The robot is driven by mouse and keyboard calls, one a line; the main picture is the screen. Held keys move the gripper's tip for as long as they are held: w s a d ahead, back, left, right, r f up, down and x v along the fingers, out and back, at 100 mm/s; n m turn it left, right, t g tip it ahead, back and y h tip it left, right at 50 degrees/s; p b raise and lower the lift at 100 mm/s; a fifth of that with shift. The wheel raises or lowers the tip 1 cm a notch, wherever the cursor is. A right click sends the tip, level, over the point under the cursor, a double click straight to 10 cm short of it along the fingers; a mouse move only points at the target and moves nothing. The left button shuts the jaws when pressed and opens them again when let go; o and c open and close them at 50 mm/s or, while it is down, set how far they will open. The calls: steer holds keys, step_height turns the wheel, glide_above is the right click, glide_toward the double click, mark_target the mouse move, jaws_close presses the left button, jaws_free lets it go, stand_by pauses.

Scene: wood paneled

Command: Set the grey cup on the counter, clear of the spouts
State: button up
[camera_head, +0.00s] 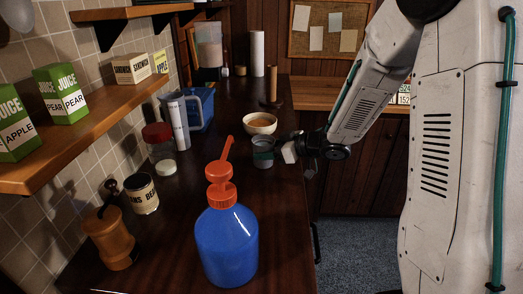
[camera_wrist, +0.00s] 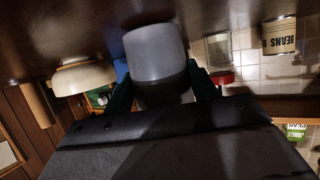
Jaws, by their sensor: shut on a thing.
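The grey cup (camera_head: 263,160) is upright at the right side of the dark counter (camera_head: 282,215), just in front of a bowl. In the wrist view, which looks upside down, the grey cup (camera_wrist: 155,52) fills the upper middle. My gripper (camera_head: 264,148) comes in from the right and is shut on the cup. Its dark green fingers lie on both sides of the cup in the wrist view (camera_wrist: 163,88). The cup's base is at or very near the counter; I cannot tell whether it touches.
A cream bowl (camera_head: 260,124) stands just behind the cup. A blue bottle with an orange pump (camera_head: 228,240) stands in front. A red-lidded jar (camera_head: 160,150), a beans can (camera_head: 141,195) and a grinder (camera_head: 112,240) line the left.

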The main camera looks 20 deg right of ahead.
steer(key=shift+a, duration=0.3)
steer(key=shift+f, duration=0.15)
steer(key=o, duration=1.2)
steer(key=shift+d, duration=0.1)
